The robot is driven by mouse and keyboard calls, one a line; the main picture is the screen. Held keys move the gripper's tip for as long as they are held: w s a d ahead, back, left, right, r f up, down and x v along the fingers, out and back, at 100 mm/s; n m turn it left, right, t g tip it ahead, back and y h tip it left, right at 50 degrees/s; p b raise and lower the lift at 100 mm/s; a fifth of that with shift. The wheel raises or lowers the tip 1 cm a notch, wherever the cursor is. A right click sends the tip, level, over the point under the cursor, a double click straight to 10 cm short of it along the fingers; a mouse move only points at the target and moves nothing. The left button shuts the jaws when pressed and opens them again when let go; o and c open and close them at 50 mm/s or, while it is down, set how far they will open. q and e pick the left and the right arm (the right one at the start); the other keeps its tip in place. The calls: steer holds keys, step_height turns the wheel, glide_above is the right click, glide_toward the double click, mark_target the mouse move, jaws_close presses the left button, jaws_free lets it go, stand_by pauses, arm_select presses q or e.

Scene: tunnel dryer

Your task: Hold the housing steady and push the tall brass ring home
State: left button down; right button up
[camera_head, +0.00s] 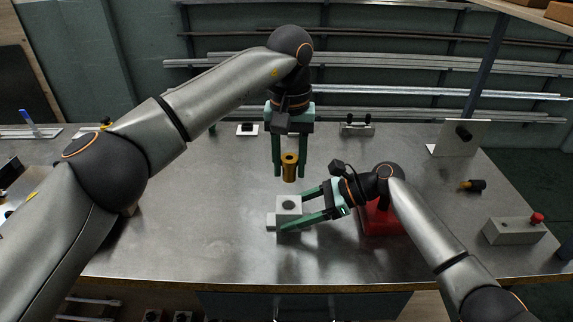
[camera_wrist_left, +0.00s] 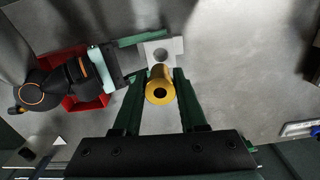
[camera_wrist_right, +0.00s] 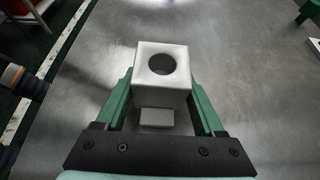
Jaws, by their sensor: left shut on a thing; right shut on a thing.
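The housing (camera_head: 289,206) is a pale block with a round dark hole in its top, standing on the metal table. My right gripper (camera_head: 292,211) is shut on it, one finger on each side; the right wrist view shows the housing (camera_wrist_right: 163,72) between the fingers. My left gripper (camera_head: 290,172) is shut on the tall brass ring (camera_head: 289,167), holding it upright above the table, higher than the housing and apart from it. The brass ring (camera_wrist_left: 160,88) also shows in the left wrist view, with part of the housing (camera_wrist_left: 165,48) beyond it.
A red object (camera_head: 380,220) stands right of the housing, behind my right wrist. A grey box with a red button (camera_head: 515,230) and a dark-and-brass piece (camera_head: 472,185) lie at the right. The table left of the housing is clear.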

mark_target(291, 159)
arm_select(q)
steer(key=shift+f, duration=2.9)
steer(key=shift+f, duration=1.2)
steer(key=c, duration=0.6)
jaws_free()
steer(key=shift+f, duration=0.1)
steer(key=shift+o, duration=1.1)
steer(key=shift+a, duration=0.1)
steer(key=shift+f, duration=0.1)
steer(key=shift+a, duration=0.15)
arm_select(e)
steer(key=shift+d, duration=0.1)
arm_select(q)
steer(key=r, duration=1.2)
steer(key=shift+d+r, duration=0.3)
steer(key=shift+d, duration=0.05)
